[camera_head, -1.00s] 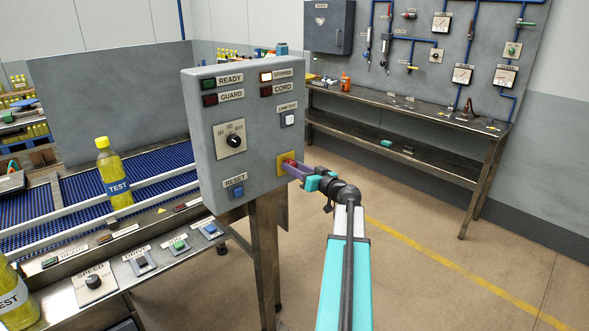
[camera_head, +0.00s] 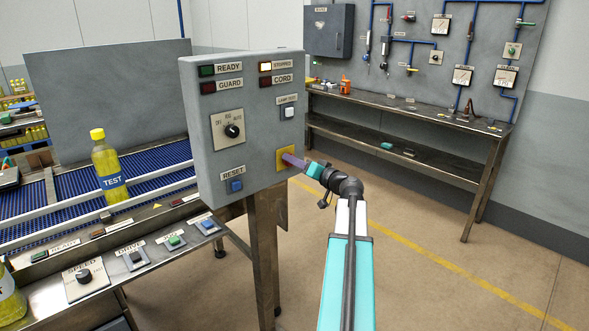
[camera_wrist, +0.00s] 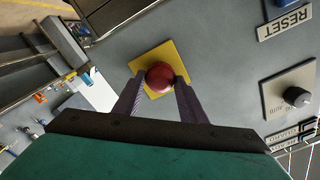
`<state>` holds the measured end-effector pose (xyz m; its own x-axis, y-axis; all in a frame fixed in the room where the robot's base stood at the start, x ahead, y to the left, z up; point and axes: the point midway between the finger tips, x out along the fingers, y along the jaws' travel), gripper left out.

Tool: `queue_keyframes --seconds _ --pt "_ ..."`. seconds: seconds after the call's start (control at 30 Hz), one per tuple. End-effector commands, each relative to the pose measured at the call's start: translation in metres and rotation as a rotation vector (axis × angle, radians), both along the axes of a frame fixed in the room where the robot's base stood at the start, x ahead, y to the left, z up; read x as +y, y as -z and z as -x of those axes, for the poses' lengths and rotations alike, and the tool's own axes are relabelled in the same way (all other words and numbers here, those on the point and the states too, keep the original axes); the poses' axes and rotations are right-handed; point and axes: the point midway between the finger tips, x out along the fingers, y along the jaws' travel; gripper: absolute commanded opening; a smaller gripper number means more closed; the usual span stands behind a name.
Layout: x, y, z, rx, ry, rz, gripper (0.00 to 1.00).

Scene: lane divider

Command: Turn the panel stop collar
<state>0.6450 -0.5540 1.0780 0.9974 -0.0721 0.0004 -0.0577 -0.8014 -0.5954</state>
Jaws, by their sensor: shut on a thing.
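The stop collar is a round red knob on a yellow square plate (camera_head: 280,160), low on the right side of the grey panel's (camera_head: 215,150) front face. In the wrist view the red collar (camera_wrist: 159,76) sits in the middle of the yellow plate (camera_wrist: 176,60). My gripper (camera_head: 297,161) reaches it from the right. In the wrist view my gripper's (camera_wrist: 160,90) two dark fingers are shut on the collar, one tip at each side. In the head view the fingers hide most of the collar.
The panel also carries a blue RESET button (camera_head: 236,186), a rotary selector (camera_head: 232,131) and a white lamp test button (camera_head: 289,112). The STOPPED lamp (camera_head: 265,66) is lit. A conveyor with a yellow bottle (camera_head: 107,170) stands left. A workbench (camera_head: 420,115) stands behind right.

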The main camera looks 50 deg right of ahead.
Motion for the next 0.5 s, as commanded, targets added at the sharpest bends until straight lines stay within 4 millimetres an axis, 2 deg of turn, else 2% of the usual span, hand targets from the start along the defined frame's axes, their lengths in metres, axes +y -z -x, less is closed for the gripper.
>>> queue_keyframes --seconds 0.2,0.5 --pt "-0.0004 0.0027 -0.0002 -0.008 -0.001 -0.121 0.15" --pt "-0.0005 0.0007 -0.0005 -0.015 0.0 -0.206 0.15"
